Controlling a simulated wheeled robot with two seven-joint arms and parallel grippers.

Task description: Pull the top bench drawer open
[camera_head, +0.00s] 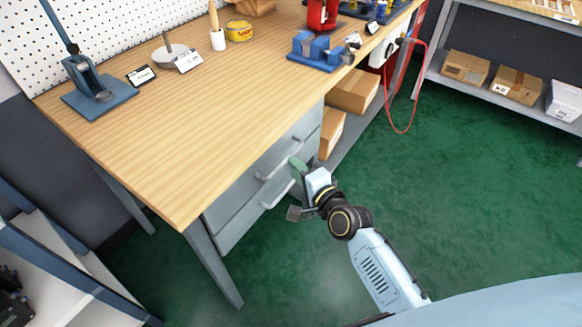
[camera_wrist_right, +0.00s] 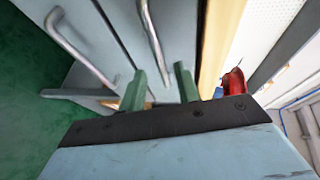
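The bench has a stack of grey drawers under its wooden top. The top drawer (camera_head: 291,143) has a bar handle (camera_head: 279,168) and looks shut. The handle of the drawer below (camera_head: 278,196) shows beneath it. My right gripper (camera_head: 296,166) is at the right end of the top handle. In the right wrist view, its two green fingers (camera_wrist_right: 161,82) are apart, and the top handle (camera_wrist_right: 151,35) runs down toward the gap between them. I cannot tell whether they touch it. The lower handle (camera_wrist_right: 80,48) lies to the left. My left gripper is not in view.
The wooden benchtop (camera_head: 180,125) overhangs the drawers. Cardboard boxes (camera_head: 353,92) sit on a shelf right of the drawers. A red cable (camera_head: 404,130) hangs beyond them. The green floor (camera_head: 470,200) at right is clear. A blue-framed rack (camera_head: 60,270) stands at lower left.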

